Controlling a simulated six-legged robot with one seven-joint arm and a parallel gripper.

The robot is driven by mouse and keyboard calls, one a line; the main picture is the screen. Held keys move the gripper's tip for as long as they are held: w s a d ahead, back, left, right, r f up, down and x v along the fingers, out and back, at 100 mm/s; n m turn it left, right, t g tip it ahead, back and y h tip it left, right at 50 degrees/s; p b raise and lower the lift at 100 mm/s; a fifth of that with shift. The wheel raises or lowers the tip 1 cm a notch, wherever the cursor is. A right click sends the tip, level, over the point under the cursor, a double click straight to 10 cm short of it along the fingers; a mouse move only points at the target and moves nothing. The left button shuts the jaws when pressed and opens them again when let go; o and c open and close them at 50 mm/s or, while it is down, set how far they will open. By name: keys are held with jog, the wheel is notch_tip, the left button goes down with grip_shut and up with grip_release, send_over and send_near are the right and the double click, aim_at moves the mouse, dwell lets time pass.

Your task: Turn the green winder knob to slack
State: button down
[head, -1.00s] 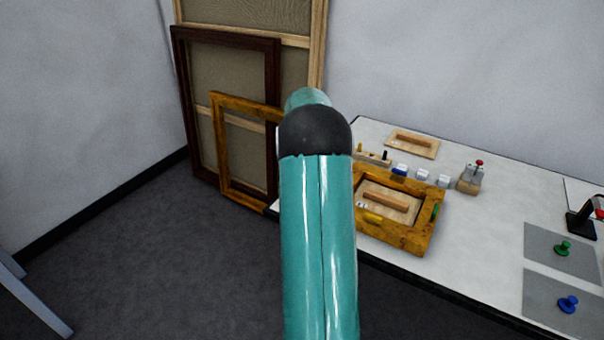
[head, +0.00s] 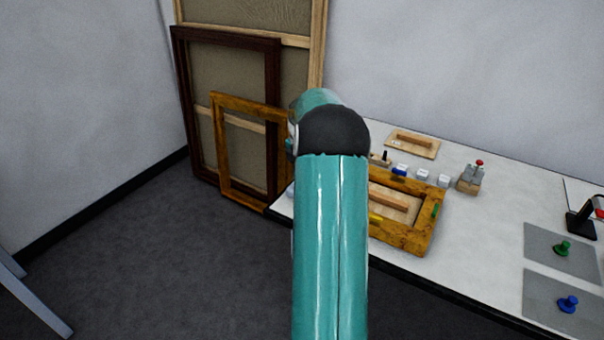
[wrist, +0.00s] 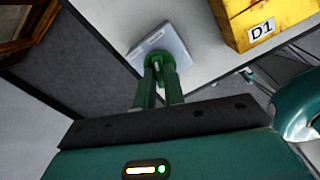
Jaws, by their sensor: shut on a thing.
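The green winder knob (wrist: 160,62) shows in the wrist view, on top of a small pale grey box (wrist: 172,38) near the edge of the white table. My gripper (wrist: 159,72) has its two green fingers shut on the knob, one on each side. The fingers partly cover the knob, so I cannot tell its turn angle or any slack mark. In the head view my teal arm hides the gripper and the knob.
A gilt frame (head: 408,237) lies on the table (head: 480,240), right of my arm. A yellow part labelled D1 (wrist: 262,27) is close to the gripper. Upright frames (head: 225,150) lean at the wall. Green (head: 563,248) and blue (head: 568,303) knobbed pieces sit on grey mats.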

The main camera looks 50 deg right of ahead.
jog(key=n, duration=0.4)
jog(key=shift+n, duration=0.3)
dwell(0.3)
jog(key=c, duration=1.5)
grip_release()
notch_tip(320, 180, up, 14)
jog(key=shift+f, duration=0.1)
